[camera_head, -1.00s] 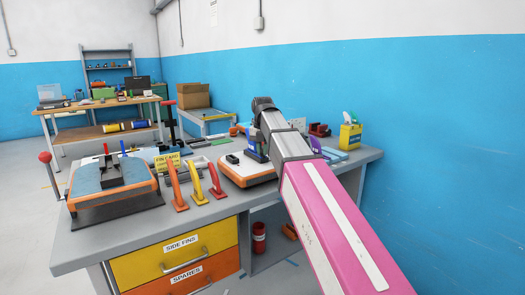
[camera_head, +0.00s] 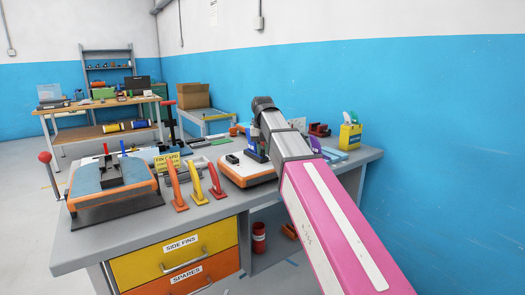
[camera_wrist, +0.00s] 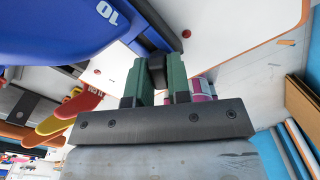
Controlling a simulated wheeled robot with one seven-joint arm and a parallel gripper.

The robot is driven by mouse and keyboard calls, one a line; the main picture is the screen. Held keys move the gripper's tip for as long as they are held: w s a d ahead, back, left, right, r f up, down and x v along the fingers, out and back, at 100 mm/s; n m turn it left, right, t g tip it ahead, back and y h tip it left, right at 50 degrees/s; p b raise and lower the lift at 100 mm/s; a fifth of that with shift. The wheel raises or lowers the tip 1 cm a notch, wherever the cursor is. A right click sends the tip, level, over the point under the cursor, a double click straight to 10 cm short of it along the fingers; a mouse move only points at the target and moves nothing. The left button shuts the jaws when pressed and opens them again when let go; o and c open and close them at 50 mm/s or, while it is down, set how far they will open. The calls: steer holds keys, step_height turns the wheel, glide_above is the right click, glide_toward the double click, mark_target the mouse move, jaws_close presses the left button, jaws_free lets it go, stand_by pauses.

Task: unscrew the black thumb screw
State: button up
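The black thumb screw (camera_wrist: 157,70) shows in the wrist view between the two green fingers of my gripper (camera_wrist: 157,82). The fingers touch it on both sides, so my gripper is shut on it. The screw is beside a blue fin (camera_wrist: 75,28) marked 10, at a white board piece with an orange edge (camera_wrist: 225,30). In the head view this white board piece (camera_head: 236,170) lies on the bench and the blue fin (camera_head: 252,150) stands on it. My wrist and arm hide the fingers and the screw there.
Orange, yellow and red handle-like fins (camera_head: 197,183) stand left of the board piece. A blue-and-orange board section (camera_head: 112,180) sits at the bench's left. A yellow container (camera_head: 350,137) stands at the right, near the blue wall. The grey bench (camera_head: 130,222) has bare room at its front.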

mark_target(262, 149)
steer(key=o, duration=0.3)
steer(key=shift+r, duration=2.45)
steer(key=m, duration=0.3)
steer(key=shift+m, duration=0.4)
steer(key=m, duration=0.3)
steer(key=shift+m, duration=0.7)
